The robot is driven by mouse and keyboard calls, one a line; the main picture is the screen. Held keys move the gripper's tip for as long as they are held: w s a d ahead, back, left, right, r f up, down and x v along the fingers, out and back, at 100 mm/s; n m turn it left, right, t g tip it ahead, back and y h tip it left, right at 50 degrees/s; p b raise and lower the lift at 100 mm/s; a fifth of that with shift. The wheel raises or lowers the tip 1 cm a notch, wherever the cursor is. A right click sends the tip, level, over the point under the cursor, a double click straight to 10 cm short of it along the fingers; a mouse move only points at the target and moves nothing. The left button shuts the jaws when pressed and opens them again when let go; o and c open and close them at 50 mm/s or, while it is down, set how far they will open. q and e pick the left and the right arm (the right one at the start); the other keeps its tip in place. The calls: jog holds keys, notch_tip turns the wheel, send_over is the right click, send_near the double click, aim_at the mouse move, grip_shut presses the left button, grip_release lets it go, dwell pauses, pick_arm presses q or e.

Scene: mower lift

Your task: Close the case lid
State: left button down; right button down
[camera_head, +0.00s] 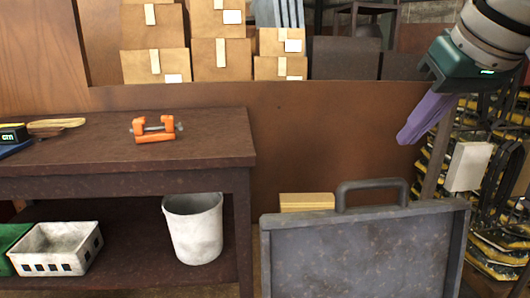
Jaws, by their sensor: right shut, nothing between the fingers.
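The grey case lid (365,255) stands raised and open at the lower right, its recessed inner face and raised rim toward me. A dark handle (373,186) sticks up from its top edge. The lower part of the case is below the frame and hidden. My right gripper (406,137) reaches in from the upper right. Its purple fingers are shut with nothing between them and point down and left. In the picture they are above the lid's top right edge, apart from it. My left gripper is not in view.
A dark brown bench (100,160) on the left holds an orange clamp (154,130). Its lower shelf holds a white bucket (194,228) and a white basket (60,248). A rack of yellow-black items (495,235) stands right. Cardboard boxes (222,62) line the back.

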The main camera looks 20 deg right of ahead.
jog(key=shift+w+d+r, duration=0.25)
jog(key=shift+w, duration=0.2)
jog(key=b+x, duration=0.2)
jog(key=x, duration=0.7)
jog(key=shift+s+a, duration=0.2)
jog(key=shift+s, duration=0.8)
jog(key=shift+s+a, duration=0.25)
jog(key=shift+s, duration=0.7)
jog(key=shift+w, duration=0.1)
